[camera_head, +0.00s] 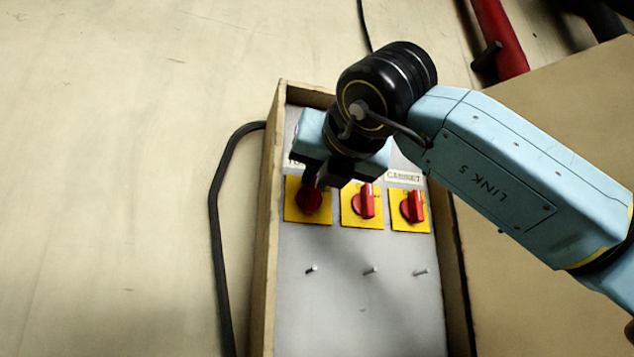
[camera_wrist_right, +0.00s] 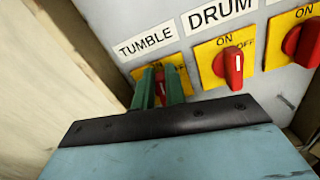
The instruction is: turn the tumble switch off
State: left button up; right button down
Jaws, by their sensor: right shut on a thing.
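The tumble switch (camera_head: 309,200) is a red knob on a yellow plate, leftmost in the row on the grey panel. In the right wrist view its red knob (camera_wrist_right: 159,88) shows between the fingers, below the TUMBLE label (camera_wrist_right: 146,40). My right gripper (camera_wrist_right: 160,85) is shut on this knob, one finger on each side. In the head view my right gripper (camera_head: 312,186) reaches down over the switch and partly hides it. The fingers hide most of the ON and OFF marks, so the knob's setting is hard to read. My left gripper is out of view.
The drum switch (camera_head: 364,203) sits just right of the tumble switch, and a third red switch (camera_head: 412,207) is further right. The panel (camera_head: 340,310) has a raised wooden frame (camera_head: 265,240). A black cable (camera_head: 214,210) loops along its left side.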

jog(key=m+b, duration=0.2)
jog(key=f+m+b, duration=0.1)
jog(key=m, duration=0.1)
jog(key=d+m+b, duration=0.1)
jog(key=m+b, duration=0.1)
jog(key=m, duration=0.1)
jog(key=shift+w+f+b, duration=0.3)
jog(key=shift+f+b, duration=0.05)
jog(key=m+b, duration=0.1)
jog(key=m, duration=0.2)
jog(key=m+b, duration=0.1)
jog(key=shift+d+f+m+b, duration=0.3)
jog(key=shift+f+b, duration=0.05)
jog(key=shift+f, duration=0.05)
jog(key=shift+w+d+f+m+b, duration=0.15)
jog(key=shift+m+b, duration=0.35)
jog(key=shift+m, duration=0.5)
jog(key=shift+s+a+f+m+b, duration=0.15)
jog(key=shift+m+b, duration=0.35)
jog(key=shift+m, duration=0.5)
jog(key=shift+w+d+m, duration=0.1)
jog(key=shift+m, duration=0.2)
